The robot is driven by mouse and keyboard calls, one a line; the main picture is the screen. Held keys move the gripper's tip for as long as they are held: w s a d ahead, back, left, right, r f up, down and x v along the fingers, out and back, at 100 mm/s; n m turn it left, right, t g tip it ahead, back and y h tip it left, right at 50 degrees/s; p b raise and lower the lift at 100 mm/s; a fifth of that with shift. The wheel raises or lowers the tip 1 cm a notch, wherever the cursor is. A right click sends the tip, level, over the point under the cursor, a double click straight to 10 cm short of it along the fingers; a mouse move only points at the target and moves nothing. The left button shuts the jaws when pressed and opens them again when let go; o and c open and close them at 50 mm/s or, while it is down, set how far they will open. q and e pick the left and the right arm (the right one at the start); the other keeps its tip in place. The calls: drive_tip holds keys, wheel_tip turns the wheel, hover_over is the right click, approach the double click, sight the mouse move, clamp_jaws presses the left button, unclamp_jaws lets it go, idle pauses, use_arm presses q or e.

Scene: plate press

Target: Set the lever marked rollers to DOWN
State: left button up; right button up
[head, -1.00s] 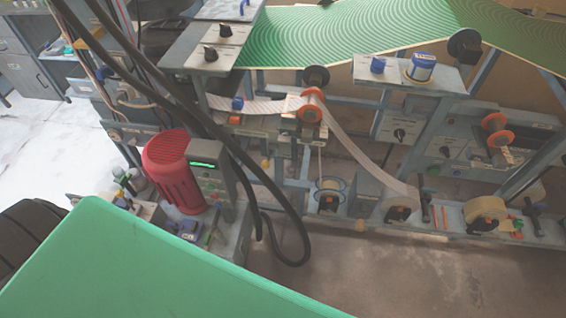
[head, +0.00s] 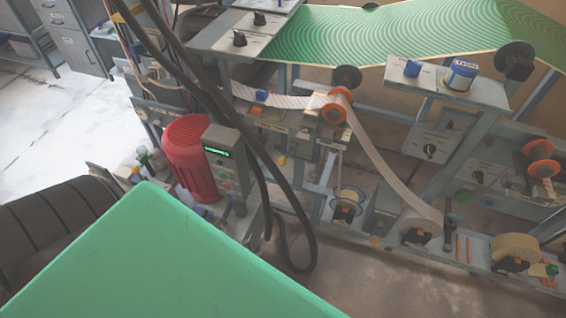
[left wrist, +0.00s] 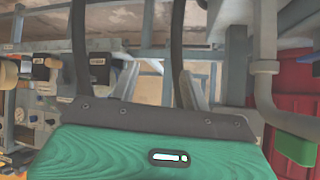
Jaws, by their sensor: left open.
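No lever marked rollers can be made out; labels on the machine are too small to read in the head view. The plate press shows as a grey frame with small panels, including a panel with a black knob (head: 429,151) at right and another black knob (head: 240,38) at top left. In the head view my green left arm shell fills the lower left and hides that gripper's fingers. In the left wrist view my left gripper (left wrist: 128,35) has its two dark fingers wide apart, with nothing between them but frame parts behind. My right gripper is not in view.
A red motor (head: 188,158) stands beside a grey box with a green display (head: 216,151). Black hoses (head: 262,165) hang in front of the frame. A paper strip (head: 378,160) runs down to a roll (head: 420,225). Bare floor (head: 370,285) lies at the bottom right.

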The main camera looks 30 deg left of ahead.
use_arm(q)
drive_tip(key=w+a+r+t+b, duration=0.2)
drive_tip(key=w+r+t, duration=0.3)
drive_tip(key=r, duration=0.5)
drive_tip(key=t+b, duration=0.2)
drive_tip(key=t, duration=0.1)
approach(280, 161)
drive_tip(key=shift+h, duration=0.3)
drive_tip(key=w, duration=0.6)
drive_tip(key=w+p, duration=0.1)
drive_tip(key=w, duration=0.3)
drive_tip(key=shift+f, duration=0.3)
drive_tip(key=shift+w, duration=0.4)
clamp_jaws()
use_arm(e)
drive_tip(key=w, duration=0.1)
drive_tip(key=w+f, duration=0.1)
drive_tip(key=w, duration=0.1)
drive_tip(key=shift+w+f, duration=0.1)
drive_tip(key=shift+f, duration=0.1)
